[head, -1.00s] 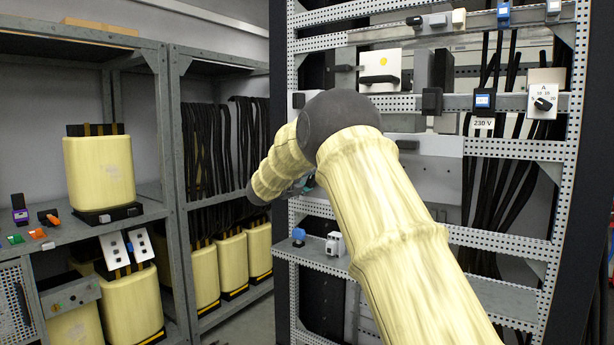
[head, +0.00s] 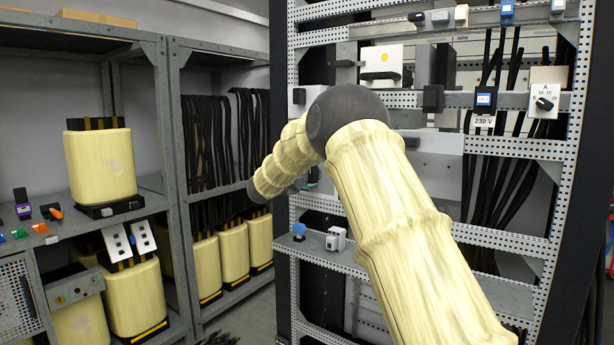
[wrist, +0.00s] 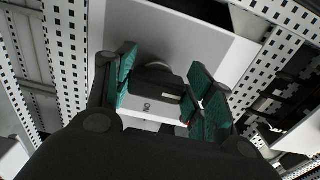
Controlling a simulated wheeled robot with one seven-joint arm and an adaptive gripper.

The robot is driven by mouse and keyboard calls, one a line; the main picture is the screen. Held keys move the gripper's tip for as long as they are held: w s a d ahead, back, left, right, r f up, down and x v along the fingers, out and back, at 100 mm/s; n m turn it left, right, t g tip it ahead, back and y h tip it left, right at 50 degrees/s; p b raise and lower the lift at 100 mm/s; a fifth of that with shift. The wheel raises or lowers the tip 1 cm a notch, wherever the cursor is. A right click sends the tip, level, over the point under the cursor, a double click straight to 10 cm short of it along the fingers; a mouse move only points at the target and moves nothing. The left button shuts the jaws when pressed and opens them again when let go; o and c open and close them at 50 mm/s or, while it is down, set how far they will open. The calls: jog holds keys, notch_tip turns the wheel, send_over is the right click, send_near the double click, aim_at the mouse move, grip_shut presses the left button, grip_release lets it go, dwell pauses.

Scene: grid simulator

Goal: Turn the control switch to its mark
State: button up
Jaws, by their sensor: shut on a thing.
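The control switch (wrist: 158,84) shows in the wrist view as a dark handle on a white plate (wrist: 185,38), with a pale marking on its front. My gripper (wrist: 163,74) has its teal-padded fingers on both sides of the handle, shut on it. The dark gripper body covers the lower part of that view. In the head view only a teal bit of my gripper (head: 313,176) shows, by the rack's left post. My arm hides the held switch there, and I cannot read its mark or angle.
The perforated metal rack (head: 513,148) carries other devices: a white box with a yellow dot (head: 381,62), a 230 V unit (head: 485,101) and a small rotary switch (head: 545,101). Shelves with yellow containers (head: 100,165) stand left. Open floor shows between them.

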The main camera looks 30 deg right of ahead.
jog(key=o, duration=1)
jog(key=v, duration=1.2)
jog(key=shift+f, duration=0.15)
